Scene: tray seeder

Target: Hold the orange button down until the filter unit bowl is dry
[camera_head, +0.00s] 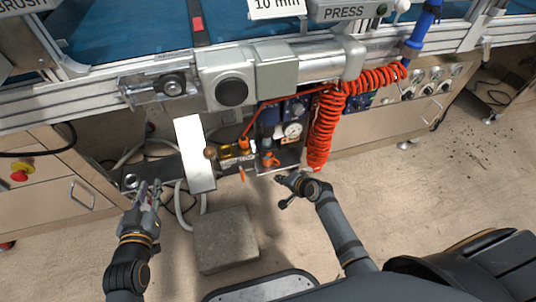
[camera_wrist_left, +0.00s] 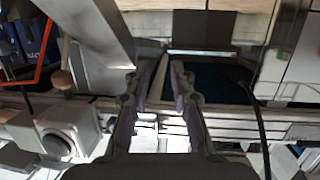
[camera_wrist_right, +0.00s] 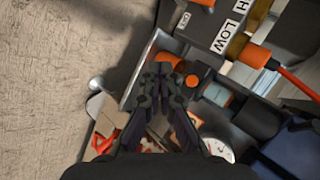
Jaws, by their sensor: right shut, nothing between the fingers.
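In the right wrist view, a round orange button (camera_wrist_right: 192,80) shows just right of the shut fingertips of my right gripper (camera_wrist_right: 163,72). I cannot tell whether they touch it. In the head view, my right gripper (camera_head: 281,179) is just in front of the filter unit, below an orange part (camera_head: 269,159). Amber bowls (camera_head: 226,150) show left of that part; whether they hold water is too small to tell. My left gripper (camera_head: 150,187) is open and empty at the left, away from the unit. Its fingers (camera_wrist_left: 166,72) stand apart in the left wrist view.
A pale upright plate (camera_head: 195,150) stands left of the unit, with a grey block (camera_head: 224,240) on the floor below. A coiled red hose (camera_head: 325,125) hangs to the right. A pressure gauge (camera_head: 293,130) sits behind. The floor at the right is mostly clear.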

